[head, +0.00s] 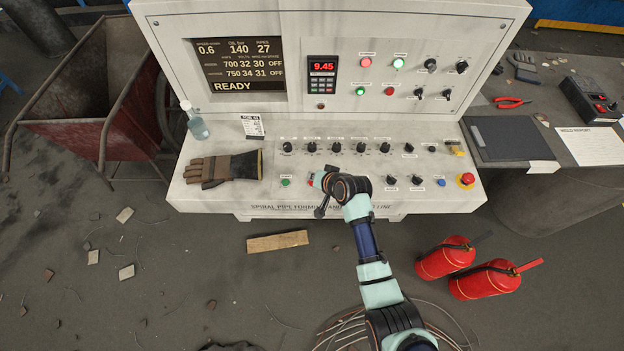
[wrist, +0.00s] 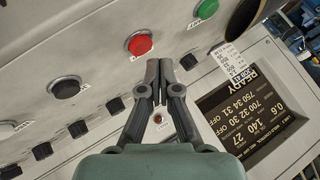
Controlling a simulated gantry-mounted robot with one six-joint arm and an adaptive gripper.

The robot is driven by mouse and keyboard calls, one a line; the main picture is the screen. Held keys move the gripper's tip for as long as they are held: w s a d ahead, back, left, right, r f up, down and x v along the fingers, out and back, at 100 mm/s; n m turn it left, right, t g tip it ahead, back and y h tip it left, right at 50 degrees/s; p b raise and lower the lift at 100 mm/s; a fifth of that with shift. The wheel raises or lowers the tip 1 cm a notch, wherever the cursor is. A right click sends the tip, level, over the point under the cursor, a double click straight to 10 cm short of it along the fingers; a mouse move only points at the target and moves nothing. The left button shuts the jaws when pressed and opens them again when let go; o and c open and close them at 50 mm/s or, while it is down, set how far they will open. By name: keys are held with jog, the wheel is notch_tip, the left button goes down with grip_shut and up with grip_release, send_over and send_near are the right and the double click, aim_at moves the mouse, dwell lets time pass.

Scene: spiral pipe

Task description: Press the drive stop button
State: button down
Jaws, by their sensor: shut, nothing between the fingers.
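A red push button (wrist: 140,44) with a small white label below it sits on the panel in the wrist view; the label is too blurred to read. In the head view this red button (head: 310,183) shows only in part beside my arm, to the right of a green button (head: 285,182). My gripper (wrist: 159,62) is shut and empty. Its fingertips lie just below and right of the red button in the wrist view. Whether they touch the panel I cannot tell. In the head view my wrist hides some of the front row of controls.
A black button (wrist: 66,88) and the green button (wrist: 206,9) flank the red one. A red emergency knob (head: 466,178) is far right.

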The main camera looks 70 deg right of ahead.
notch_tip(320, 180, up, 5)
jog(key=p, duration=0.5)
dwell(0.3)
dwell(0.7)
